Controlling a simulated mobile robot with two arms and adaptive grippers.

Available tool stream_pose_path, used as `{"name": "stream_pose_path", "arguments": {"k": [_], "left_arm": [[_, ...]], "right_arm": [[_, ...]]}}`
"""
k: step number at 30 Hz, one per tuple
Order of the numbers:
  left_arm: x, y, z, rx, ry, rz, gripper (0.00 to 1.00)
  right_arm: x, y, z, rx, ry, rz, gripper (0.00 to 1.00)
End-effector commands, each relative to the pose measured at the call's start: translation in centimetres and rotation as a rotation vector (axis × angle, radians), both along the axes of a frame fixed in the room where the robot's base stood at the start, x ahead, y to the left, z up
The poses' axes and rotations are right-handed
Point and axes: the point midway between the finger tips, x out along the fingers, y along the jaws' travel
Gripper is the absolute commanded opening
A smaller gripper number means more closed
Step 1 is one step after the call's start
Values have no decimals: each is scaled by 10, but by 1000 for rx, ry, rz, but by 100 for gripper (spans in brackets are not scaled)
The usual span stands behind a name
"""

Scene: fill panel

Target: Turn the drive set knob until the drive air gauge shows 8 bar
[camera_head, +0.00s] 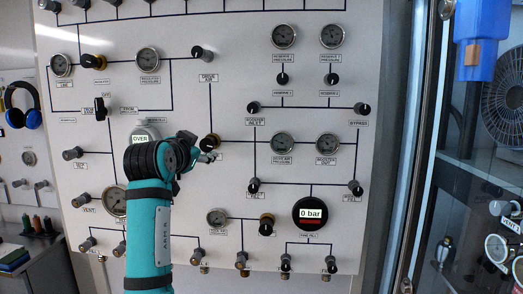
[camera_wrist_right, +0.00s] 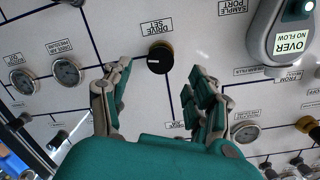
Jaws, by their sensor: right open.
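The drive set knob (camera_head: 209,142) is a black knob with a brass collar on the white panel. In the right wrist view the knob (camera_wrist_right: 160,58) shows with its DRIVE SET label beside it. My right gripper (camera_head: 200,150) is open and empty in front of the panel beside the knob. In the right wrist view its two fingers (camera_wrist_right: 160,88) are spread, with the knob just beyond the fingertips, roughly centred between them. The drive air gauge (camera_head: 283,143) is a round dial to the right; it also shows in the wrist view (camera_wrist_right: 67,72). Its needle is too small to read.
A grey device reading OVER (camera_wrist_right: 290,40) is close to the right gripper, partly hidden by my arm in the head view. Several other knobs and gauges cover the panel (camera_head: 240,110). A round display (camera_head: 310,212) reads 0 bar. A glass-fronted cabinet stands at right.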

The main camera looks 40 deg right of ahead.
Motion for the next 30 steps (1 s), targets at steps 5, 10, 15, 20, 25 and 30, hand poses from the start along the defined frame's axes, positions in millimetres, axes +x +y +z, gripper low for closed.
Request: {"name": "stream_pose_path", "arguments": {"k": [5,10,15,20,25,30], "left_arm": [[0,0,0,0,0,0,51],[0,0,0,0,1,0,51],[0,0,0,0,1,0,51],[-1,0,8,0,1,0,51],[-1,0,46,0,2,0,51],[-1,0,66,0,1,0,51]], "right_arm": [[0,0,0,0,0,0,59],[0,0,0,0,0,0,59],[0,0,0,0,0,0,59],[-5,3,3,-30,20,-6,59],[-38,34,9,-216,155,-8,59],[-66,73,-1,-365,268,34,59]]}}
